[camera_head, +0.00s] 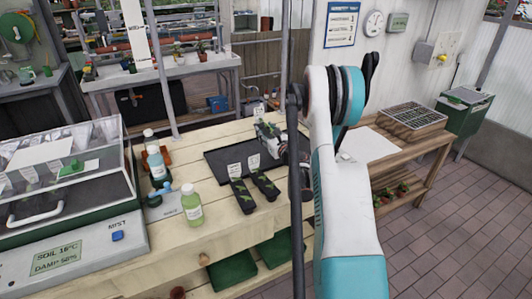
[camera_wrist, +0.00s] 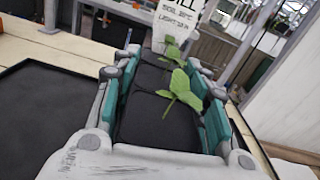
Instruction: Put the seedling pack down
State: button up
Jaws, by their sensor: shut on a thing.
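My gripper (camera_head: 288,146) is shut on a black seedling pack (camera_head: 268,131) with green leaves and a white label. In the wrist view the teal fingers (camera_wrist: 163,82) press both long sides of this pack (camera_wrist: 150,125), and its label reads "DILL". The pack looks level, over the back right part of a flat black tray (camera_head: 225,165). The tray also shows at the left in the wrist view (camera_wrist: 40,120). I cannot tell whether the pack's base touches anything. Two more labelled packs, a left one (camera_head: 243,197) and a right one (camera_head: 265,186), stand at the tray's front edge.
A green-capped bottle (camera_head: 191,206), a blue bottle (camera_head: 157,167) and a blue spray item (camera_head: 165,193) stand left of the tray. A clear-lidded propagator (camera_head: 60,180) fills the bench's left. A lower slatted table (camera_head: 425,150) with a seed tray (camera_head: 411,118) stands right.

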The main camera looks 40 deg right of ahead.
jog(key=shift+f+b, duration=1.15)
jog(key=shift+f, duration=2.65)
jog(key=shift+f, duration=0.1)
jog(key=o, duration=1.2)
